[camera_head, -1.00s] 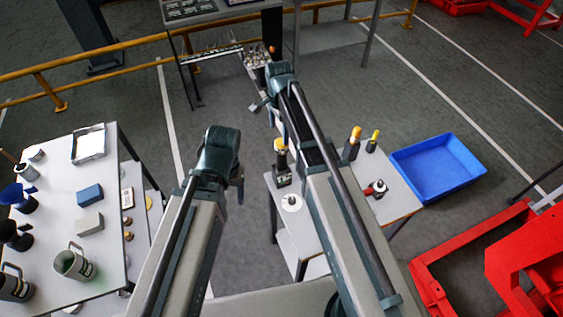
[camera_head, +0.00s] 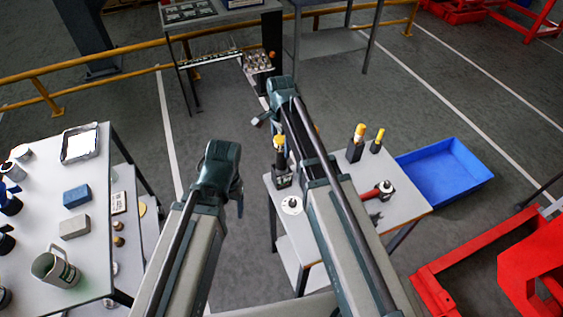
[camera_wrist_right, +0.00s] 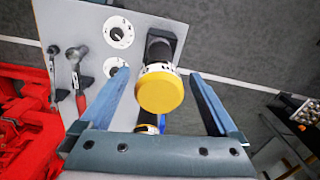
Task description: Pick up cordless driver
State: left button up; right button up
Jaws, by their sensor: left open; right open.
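A black tool with a yellow-orange top and a dark block-like base, which looks like the cordless driver (camera_head: 282,160), stands upright near the left edge of the small grey table (camera_head: 405,200). In the right wrist view its round yellow end (camera_wrist_right: 160,92) faces the camera and appears between the two fingers. My right gripper (camera_wrist_right: 165,100) is open, with no clear contact visible. In the head view the right gripper (camera_head: 264,118) is over the table's far left side, partly hidden by its arm. My left gripper (camera_head: 238,198) is open and empty, left of the table.
Two more yellow-topped tools (camera_head: 357,142) (camera_head: 377,140) stand on the table's far side. A red-and-dark tool (camera_head: 378,191) and a white disc (camera_head: 292,205) lie there too. A blue bin (camera_head: 445,172) and a red frame (camera_head: 470,262) are at right; a cluttered table (camera_head: 98,262) is at left.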

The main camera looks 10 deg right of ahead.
aim_at(282, 162)
notch_tip(282, 162, down, 3)
jog(key=shift+d+f+b, duration=0.1)
jog(key=shift+b, duration=0.95)
pick_arm(q)
notch_tip(282, 162, down, 3)
jog(key=shift+r, duration=0.1)
pick_arm(e)
jog(key=shift+c, duration=0.2)
grip_shut()
